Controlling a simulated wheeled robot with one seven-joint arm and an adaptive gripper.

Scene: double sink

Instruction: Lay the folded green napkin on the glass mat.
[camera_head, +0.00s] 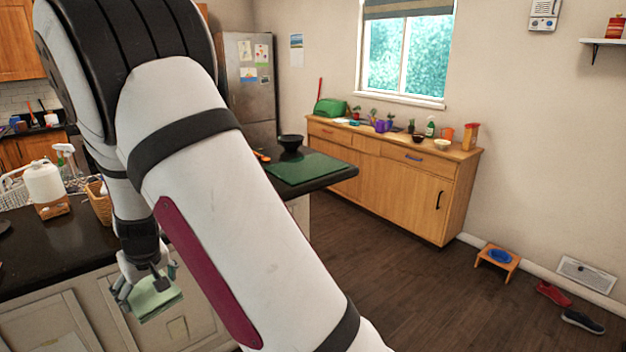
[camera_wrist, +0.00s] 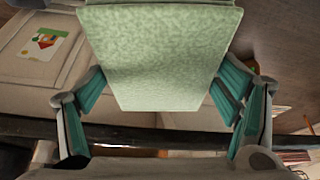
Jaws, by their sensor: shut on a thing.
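The folded pale green napkin (camera_head: 155,298) is in my gripper (camera_head: 143,284), held in the air in front of the cabinet doors, below the dark counter top. In the wrist view the napkin (camera_wrist: 165,55) hangs between the fingers of my gripper (camera_wrist: 160,92) and fills the upper middle. The fingers are shut on it. A flat dark green mat, which looks like the glass mat (camera_head: 306,168), lies on the far end of the dark counter, behind my arm and to its right. Its top looks bare.
A black bowl (camera_head: 291,142) stands at the mat's back edge, with something orange (camera_head: 262,156) beside it. A white jug (camera_head: 45,184) and a wicker basket (camera_head: 99,203) stand on the near counter. My arm hides the counter's middle.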

